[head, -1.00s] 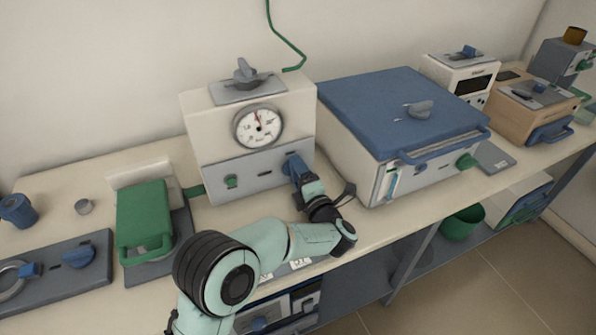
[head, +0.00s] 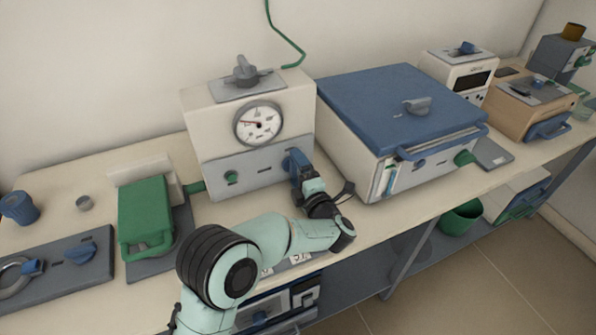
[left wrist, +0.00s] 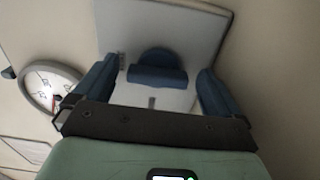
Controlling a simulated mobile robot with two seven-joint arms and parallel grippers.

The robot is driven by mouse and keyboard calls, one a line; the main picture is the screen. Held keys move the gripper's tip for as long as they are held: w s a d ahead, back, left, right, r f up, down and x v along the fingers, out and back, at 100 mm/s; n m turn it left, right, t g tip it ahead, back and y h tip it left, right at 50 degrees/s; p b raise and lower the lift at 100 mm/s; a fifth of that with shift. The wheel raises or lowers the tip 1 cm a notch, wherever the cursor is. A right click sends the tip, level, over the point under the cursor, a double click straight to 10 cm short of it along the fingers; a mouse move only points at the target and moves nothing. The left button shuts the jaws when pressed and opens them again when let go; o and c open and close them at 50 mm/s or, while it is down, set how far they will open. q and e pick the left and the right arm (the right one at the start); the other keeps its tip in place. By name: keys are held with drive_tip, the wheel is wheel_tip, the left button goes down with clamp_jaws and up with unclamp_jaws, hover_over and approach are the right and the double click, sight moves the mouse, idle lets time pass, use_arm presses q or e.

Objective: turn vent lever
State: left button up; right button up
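A blue knob with a bar-shaped grip (left wrist: 157,75) is on the grey front panel (head: 258,172) of the white gauge unit. My left gripper (head: 299,162) is at this knob, at the panel's right end. In the left wrist view my left gripper (left wrist: 157,84) has its two blue fingers wide apart, one on each side of the knob, with gaps showing. In the head view the gripper hides most of the knob. A grey lever (head: 417,106) sits on the blue furnace lid, and a grey knob (head: 245,70) tops the gauge unit. Which is the vent lever, I cannot tell.
The round gauge (head: 258,124) has its needle pointing left. The blue-lidded furnace (head: 360,100) stands close on the right. A green-lidded device (head: 145,208) is on the left.

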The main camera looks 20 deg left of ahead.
sight(292, 120)
use_arm(q)
drive_tip(key=r+p, duration=0.1)
drive_tip(key=r, duration=0.3)
drive_tip(key=w+r, duration=0.1)
drive_tip(key=r, duration=0.3)
drive_tip(key=r+p, duration=0.1)
drive_tip(key=r, duration=0.4)
drive_tip(key=shift+w+a+p, duration=0.15)
drive_tip(key=shift+a+p, duration=0.05)
drive_tip(key=shift+p, duration=0.15)
drive_tip(key=r, duration=0.2)
drive_tip(key=s+r, duration=0.1)
drive_tip(key=r, duration=0.1)
drive_tip(key=r+p, duration=0.1)
drive_tip(key=r, duration=0.1)
drive_tip(key=shift+s+d+r, duration=0.1)
drive_tip(key=shift+s+d, duration=0.05)
drive_tip(key=shift+s, duration=0.1)
drive_tip(key=shift+w+r, duration=0.2)
drive_tip(key=shift+w, duration=0.05)
drive_tip(key=shift+s+d+r, duration=0.1)
drive_tip(key=shift+s+r, duration=0.1)
drive_tip(key=shift+r, duration=0.1)
use_arm(e)
drive_tip(key=s+a+r+g, duration=0.1)
drive_tip(key=s+a+r, duration=0.1)
drive_tip(key=s+r, duration=0.2)
drive_tip(key=shift+s+r+g+y, duration=0.2)
drive_tip(key=shift+s+g+y, duration=0.1)
drive_tip(key=shift+s, duration=0.05)
